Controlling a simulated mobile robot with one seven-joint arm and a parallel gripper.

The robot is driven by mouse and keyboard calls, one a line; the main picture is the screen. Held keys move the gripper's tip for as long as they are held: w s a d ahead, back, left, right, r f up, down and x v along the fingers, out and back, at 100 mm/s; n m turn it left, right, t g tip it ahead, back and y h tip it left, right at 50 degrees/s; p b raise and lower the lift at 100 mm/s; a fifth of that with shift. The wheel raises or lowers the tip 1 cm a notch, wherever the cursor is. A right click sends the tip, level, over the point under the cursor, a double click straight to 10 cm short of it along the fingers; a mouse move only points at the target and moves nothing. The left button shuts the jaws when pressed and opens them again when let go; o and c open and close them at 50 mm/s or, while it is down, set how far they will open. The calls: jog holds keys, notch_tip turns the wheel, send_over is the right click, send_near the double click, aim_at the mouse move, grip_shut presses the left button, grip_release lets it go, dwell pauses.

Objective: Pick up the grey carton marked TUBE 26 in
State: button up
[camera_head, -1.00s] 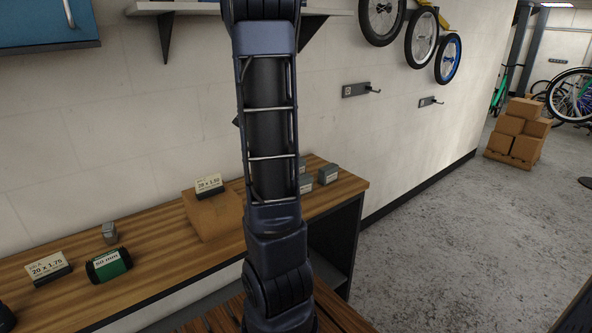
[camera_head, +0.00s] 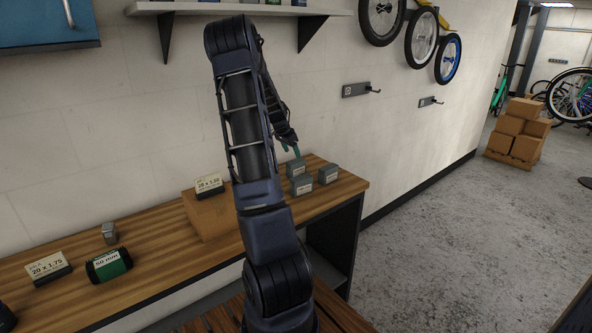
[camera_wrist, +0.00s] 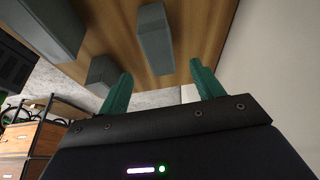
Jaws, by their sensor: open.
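Three small grey cartons stand close together on the right end of the wooden bench: a back one (camera_head: 295,167), a front one (camera_head: 302,186) and a right one (camera_head: 328,174). Their labels are too small to read, so I cannot tell which is TUBE 26 in. My gripper (camera_head: 296,151) is open and empty, just above and behind the back carton. In the wrist view my green fingers (camera_wrist: 160,82) are spread apart. One grey carton (camera_wrist: 155,40) shows beyond the gap between them, with another (camera_wrist: 103,74) beside the left finger and a third (camera_wrist: 50,28) at upper left.
The wall is close behind; a shelf (camera_head: 240,9) hangs above.

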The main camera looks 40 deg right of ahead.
aim_at(295, 161)
jog(key=x, duration=1)
jog(key=shift+a, duration=0.15)
jog(key=shift+f, duration=0.3)
dwell(0.4)
jog(key=shift+c, duration=0.3)
jog(key=c, duration=1.1)
